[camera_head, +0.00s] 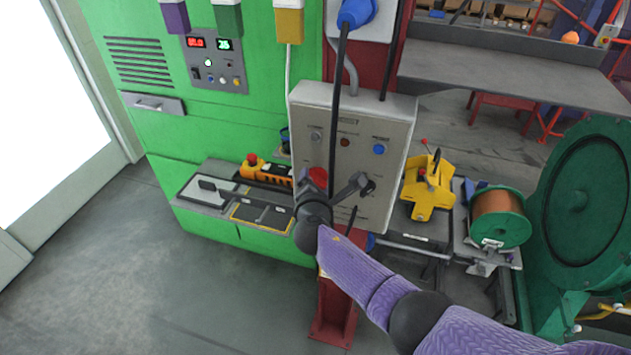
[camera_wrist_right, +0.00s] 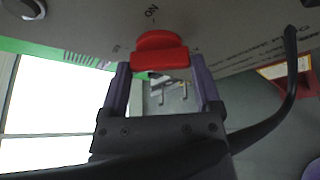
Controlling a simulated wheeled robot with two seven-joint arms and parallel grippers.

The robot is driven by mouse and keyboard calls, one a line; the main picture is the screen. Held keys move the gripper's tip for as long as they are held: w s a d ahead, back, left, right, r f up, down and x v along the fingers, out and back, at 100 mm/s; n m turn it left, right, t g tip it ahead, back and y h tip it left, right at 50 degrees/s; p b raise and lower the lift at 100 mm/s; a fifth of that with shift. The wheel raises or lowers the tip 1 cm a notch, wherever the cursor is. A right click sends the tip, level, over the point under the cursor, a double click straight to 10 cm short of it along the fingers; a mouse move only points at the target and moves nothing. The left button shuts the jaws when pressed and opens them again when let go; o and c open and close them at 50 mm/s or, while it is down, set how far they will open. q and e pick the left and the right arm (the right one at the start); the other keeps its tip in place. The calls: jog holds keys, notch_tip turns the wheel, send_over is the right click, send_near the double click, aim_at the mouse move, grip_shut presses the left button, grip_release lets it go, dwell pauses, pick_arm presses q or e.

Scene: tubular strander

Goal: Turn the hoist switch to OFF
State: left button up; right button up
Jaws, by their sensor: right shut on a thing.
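The hoist switch is a red knob (camera_head: 318,177) on the lower left of the grey control box (camera_head: 398,125). It shows large in the right wrist view (camera_wrist_right: 160,50), with an "ON" mark on the panel just above it there. Its wide grip bar lies across that picture. My right gripper (camera_wrist_right: 160,68) has its two purple fingers on either side of the knob and is shut on it. In the head view my right gripper (camera_head: 317,190) covers the panel just below the knob. An OFF mark cannot be read. My left gripper is not in view.
The box also carries a blue button (camera_head: 379,149) and a dark red one (camera_head: 345,142). A black cable hangs down in front of it. An orange pendant (camera_head: 266,172) lies on the shelf at left. A yellow device (camera_head: 427,184) and a copper spool (camera_head: 497,216) stand right.

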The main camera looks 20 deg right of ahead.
dwell(0.4)
jog(key=o, duration=1.1)
jog(key=shift+c, duration=0.2)
jog(key=p+v, duration=0.2)
jog(key=v, duration=0.8)
jog(key=shift+f, duration=0.1)
